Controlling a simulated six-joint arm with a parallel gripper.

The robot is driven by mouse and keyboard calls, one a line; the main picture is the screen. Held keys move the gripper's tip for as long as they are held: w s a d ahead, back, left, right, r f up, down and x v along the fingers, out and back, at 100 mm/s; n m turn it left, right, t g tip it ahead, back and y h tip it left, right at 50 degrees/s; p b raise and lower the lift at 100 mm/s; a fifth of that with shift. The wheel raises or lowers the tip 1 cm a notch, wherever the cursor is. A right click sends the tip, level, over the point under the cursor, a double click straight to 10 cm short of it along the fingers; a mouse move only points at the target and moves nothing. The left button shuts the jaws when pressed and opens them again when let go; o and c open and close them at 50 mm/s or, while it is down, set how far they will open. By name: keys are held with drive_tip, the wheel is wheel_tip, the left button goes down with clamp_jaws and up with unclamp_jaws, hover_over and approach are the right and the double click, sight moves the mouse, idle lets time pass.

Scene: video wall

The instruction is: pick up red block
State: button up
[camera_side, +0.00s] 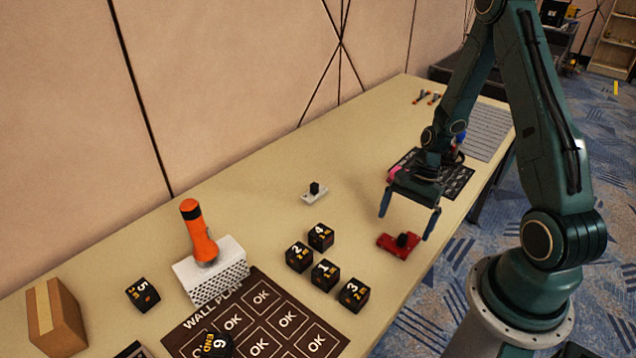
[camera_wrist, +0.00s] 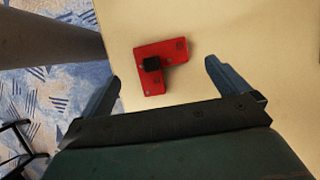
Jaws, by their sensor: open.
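The red block (camera_side: 393,245) lies flat on the table near its right edge in the side view. It is L-shaped with a black knob on top, and it also shows in the wrist view (camera_wrist: 178,50). My gripper (camera_side: 408,228) is above the red block with its two blue fingers spread apart and nothing between them. In the wrist view my gripper (camera_wrist: 161,77) has one finger on each side of the picture, with the block between and beyond the tips. The fingers do not appear to touch the block.
Several black numbered cubes (camera_side: 325,272) stand left of the red block. A white piece with a black knob (camera_side: 314,192) lies farther back. A white perforated holder (camera_side: 212,272) bears an orange flashlight (camera_side: 198,232). A dark "WALL PLAN" board (camera_side: 262,322) lies in front.

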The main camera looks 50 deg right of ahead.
sight(395, 244)
drive_tip(key=shift+f, duration=0.1)
drive_tip(key=shift+x, duration=2.55)
drive_tip(key=c, duration=1.2)
drive_tip(key=shift+r, duration=0.2)
wheel_tip(395, 244, up, 20)
drive_tip(key=shift+f, duration=0.15)
